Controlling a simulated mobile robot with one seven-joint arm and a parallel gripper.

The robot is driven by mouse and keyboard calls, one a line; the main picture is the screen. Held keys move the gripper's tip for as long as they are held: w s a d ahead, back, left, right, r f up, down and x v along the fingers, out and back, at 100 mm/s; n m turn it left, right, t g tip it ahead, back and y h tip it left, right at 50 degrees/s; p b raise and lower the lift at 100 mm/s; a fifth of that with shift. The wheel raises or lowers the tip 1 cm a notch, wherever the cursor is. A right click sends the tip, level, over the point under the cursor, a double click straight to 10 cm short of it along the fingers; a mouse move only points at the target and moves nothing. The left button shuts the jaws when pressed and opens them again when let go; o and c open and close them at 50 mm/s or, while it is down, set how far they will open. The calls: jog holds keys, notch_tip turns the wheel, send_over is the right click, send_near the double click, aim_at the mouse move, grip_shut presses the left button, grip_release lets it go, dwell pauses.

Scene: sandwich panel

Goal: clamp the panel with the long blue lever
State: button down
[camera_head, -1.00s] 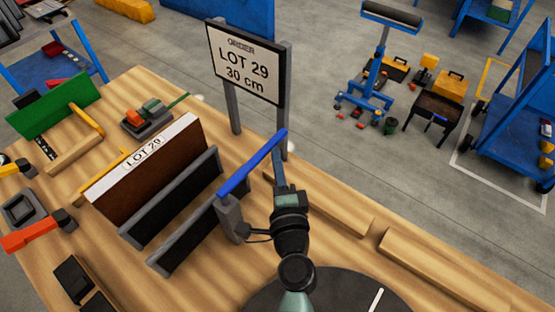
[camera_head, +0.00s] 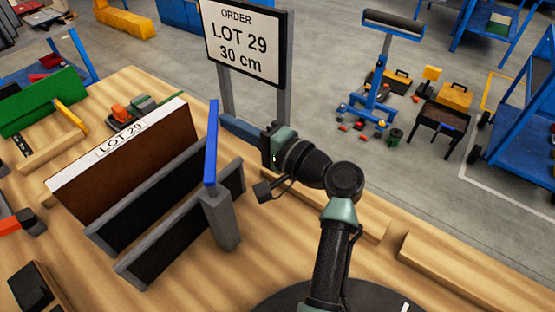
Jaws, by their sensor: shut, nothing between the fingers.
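The brown panel (camera_head: 140,165) stands upright in the left half, with a white top edge labelled LOT 29. It stands behind two dark, grey-topped upright plates (camera_head: 172,215). The long blue lever (camera_head: 211,145) sits on a grey post (camera_head: 222,222) at the right end of these plates. It points away from me, to the right of the panel, not across it. My gripper (camera_head: 228,122) is shut and empty. It comes from the right, and its fingertips are at the lever's right side near the far end; I cannot tell whether they touch.
An order sign (camera_head: 245,45) reading LOT 29, 30 cm stands on two posts behind the lever. A green board (camera_head: 40,100) and a clamp-like tool (camera_head: 140,110) are at the left. Wooden strips (camera_head: 450,270) run along the bench's right edge. Bare bench lies in front.

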jog(key=s+a+n+g+y+b, duration=0.2)
jog(key=a+g, duration=0.4)
jog(key=a, duration=0.3)
jog(key=shift+s+a+n+g+y, duration=0.25)
jog(key=shift+n+g+y, duration=0.2)
jog(key=shift+n, duration=0.95)
jog(key=shift+w, duration=0.15)
